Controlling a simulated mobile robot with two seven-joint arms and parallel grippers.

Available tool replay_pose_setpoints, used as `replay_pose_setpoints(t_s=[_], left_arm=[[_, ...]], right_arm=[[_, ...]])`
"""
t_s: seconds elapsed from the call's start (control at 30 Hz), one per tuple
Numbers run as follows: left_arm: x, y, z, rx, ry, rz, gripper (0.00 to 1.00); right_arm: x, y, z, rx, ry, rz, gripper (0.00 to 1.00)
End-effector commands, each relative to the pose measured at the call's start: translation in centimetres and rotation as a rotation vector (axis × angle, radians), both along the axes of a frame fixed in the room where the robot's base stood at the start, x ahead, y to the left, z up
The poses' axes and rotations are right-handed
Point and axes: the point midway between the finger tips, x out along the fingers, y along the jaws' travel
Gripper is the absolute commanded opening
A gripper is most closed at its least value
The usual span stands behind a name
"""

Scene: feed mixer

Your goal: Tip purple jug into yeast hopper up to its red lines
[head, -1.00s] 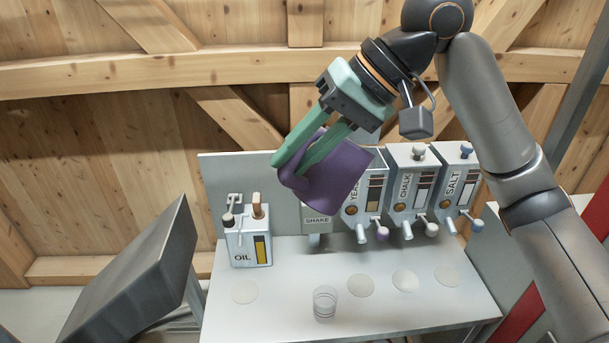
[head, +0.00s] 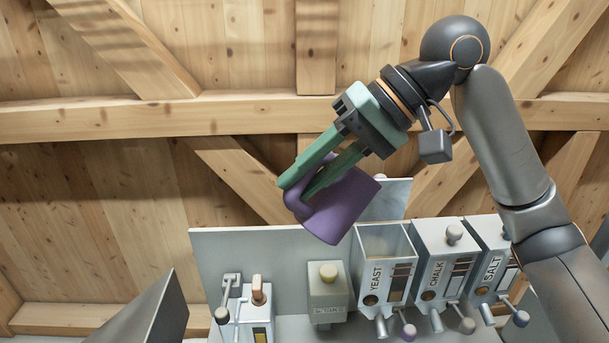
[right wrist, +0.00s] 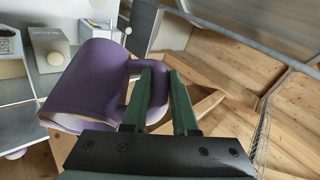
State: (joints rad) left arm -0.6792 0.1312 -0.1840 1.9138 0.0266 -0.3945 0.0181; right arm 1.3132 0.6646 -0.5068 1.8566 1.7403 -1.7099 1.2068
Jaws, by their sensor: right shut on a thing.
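The purple jug (head: 341,207) is held up by its handle in my right gripper (head: 292,190), above and a little left of the yeast hopper. The jug is tilted, its wide end toward the upper right in the head view; I cannot see its contents. In the right wrist view the jug (right wrist: 92,82) hangs left of the green fingers (right wrist: 160,85), which close on its handle. The yeast hopper (head: 384,258) is open at the top, with a dark gauge window with red marks on its front. My left gripper is not in view.
The chalk hopper (head: 440,262) and salt hopper (head: 489,270) stand right of the yeast hopper. The shake unit (head: 327,290) with a yellow knob stands to its left, then the oil dispenser (head: 256,308). A grey back panel (head: 230,250) rises behind them.

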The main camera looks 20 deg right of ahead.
Motion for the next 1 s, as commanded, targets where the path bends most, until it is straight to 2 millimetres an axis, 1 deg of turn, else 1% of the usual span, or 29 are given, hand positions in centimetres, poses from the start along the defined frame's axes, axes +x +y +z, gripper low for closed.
replay_pose_setpoints(t_s=[1.0], left_arm=[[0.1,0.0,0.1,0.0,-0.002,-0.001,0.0]], right_arm=[[1.0,-3.4,-0.7,0.0,-0.001,-0.001,0.0]])
